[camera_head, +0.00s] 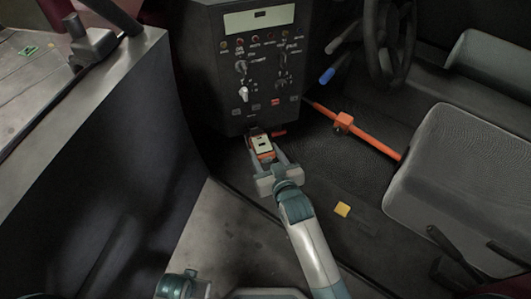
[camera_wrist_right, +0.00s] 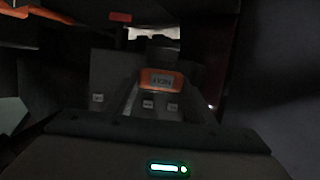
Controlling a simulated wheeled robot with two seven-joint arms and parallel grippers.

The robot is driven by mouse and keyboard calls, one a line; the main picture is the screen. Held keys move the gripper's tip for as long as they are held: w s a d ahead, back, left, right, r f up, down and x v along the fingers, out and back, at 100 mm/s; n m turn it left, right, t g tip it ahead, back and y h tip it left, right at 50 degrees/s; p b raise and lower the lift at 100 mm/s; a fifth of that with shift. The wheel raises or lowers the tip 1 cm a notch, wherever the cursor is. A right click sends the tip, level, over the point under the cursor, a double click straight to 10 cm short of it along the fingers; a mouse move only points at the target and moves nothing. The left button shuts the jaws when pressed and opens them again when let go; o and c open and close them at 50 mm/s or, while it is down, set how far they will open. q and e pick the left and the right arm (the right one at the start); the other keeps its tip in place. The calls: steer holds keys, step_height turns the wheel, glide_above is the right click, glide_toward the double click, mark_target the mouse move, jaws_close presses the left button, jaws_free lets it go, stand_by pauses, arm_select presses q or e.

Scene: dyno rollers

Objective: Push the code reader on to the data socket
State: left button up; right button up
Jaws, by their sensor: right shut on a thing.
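The code reader (camera_head: 264,147) is an orange block with a pale screen, just below the console's lower edge in the head view. In the dark right wrist view the orange reader (camera_wrist_right: 159,80) sits in the middle, between the fingers. My right gripper (camera_head: 265,157) is shut on it, with a finger on each side. The reader's far end is close under the console; I cannot tell whether it touches a socket. The data socket cannot be made out; it is in shadow or hidden behind the reader.
The black console (camera_head: 260,75) with knobs and switches stands above the reader. An orange bar (camera_head: 365,134) runs from the console towards the grey seat (camera_head: 465,175). A dark panel (camera_head: 100,140) rises at left.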

stand_by(0.8)
steer(key=shift+w+a+r+p, duration=0.15)
steer(key=shift+w+p, duration=0.25)
steer(key=shift+p, duration=0.6)
stand_by(0.9)
steer(key=shift+w+a, duration=0.1)
steer(key=shift+w, duration=0.35)
stand_by(0.7)
steer(key=o, duration=1.2)
steer(key=shift+c, duration=0.2)
steer(key=shift+s, duration=0.15)
steer(key=v, duration=1.7)
steer(key=shift+p, duration=0.3)
steer(key=shift+s, duration=0.1)
